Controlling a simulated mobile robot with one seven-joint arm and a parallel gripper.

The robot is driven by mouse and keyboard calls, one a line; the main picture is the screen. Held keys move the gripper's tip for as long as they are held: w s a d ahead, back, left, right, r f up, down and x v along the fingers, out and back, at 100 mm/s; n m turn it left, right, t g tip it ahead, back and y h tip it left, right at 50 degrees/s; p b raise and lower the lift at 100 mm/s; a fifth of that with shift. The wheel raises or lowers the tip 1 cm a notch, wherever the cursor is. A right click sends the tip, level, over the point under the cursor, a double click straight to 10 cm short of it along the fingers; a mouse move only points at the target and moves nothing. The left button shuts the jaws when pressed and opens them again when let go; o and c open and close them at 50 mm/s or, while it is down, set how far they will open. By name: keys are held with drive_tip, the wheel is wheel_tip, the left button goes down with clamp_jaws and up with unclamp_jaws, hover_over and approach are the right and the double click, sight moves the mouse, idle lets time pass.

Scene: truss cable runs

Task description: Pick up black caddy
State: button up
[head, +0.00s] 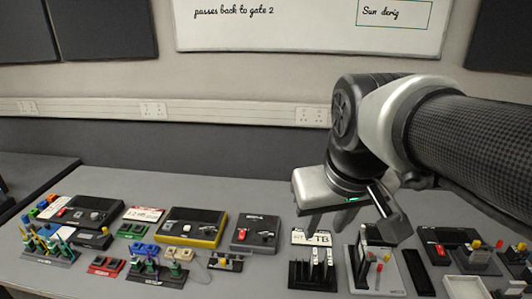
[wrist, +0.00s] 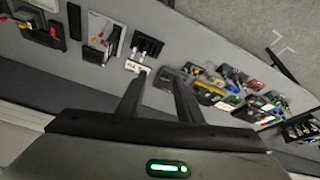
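A black slotted caddy (head: 300,277) stands on the grey bench at centre right in the head view, with a few white-and-black pieces upright in it. A white card marked "TB" (head: 311,237) stands behind it. In the wrist view the caddy (wrist: 147,46) appears beyond the fingertips, with the card between. My gripper (head: 327,222) is above the bench, behind and above the caddy and apart from it. In the wrist view my gripper's two fingers (wrist: 156,76) are spread with nothing between them. Other dark racks are also in view, so the name's match is not certain.
Left of the caddy are a dark grey box (head: 255,233), a yellow-edged box (head: 192,227) and racks of coloured pieces (head: 50,250). To its right are a grey tray with tools (head: 374,268) and a black block (head: 418,272). A wall stands behind the bench.

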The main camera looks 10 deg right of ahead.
drive_tip(key=w+d+g, duration=0.1)
drive_tip(key=w, duration=0.4)
drive_tip(key=m+g+b, duration=0.3)
drive_tip(key=g+b, duration=0.1)
drive_tip(key=b, duration=0.1)
hover_over(364, 245)
wheel_tip(364, 245, down, 23)
wheel_tip(364, 245, down, 11)
drive_tip(key=shift+a+p, duration=0.1)
drive_tip(key=shift+p, duration=0.2)
drive_tip(key=shift+s+f, duration=0.15)
drive_tip(key=shift+f, duration=3)
drive_tip(key=shift+r, duration=0.1)
clamp_jaws()
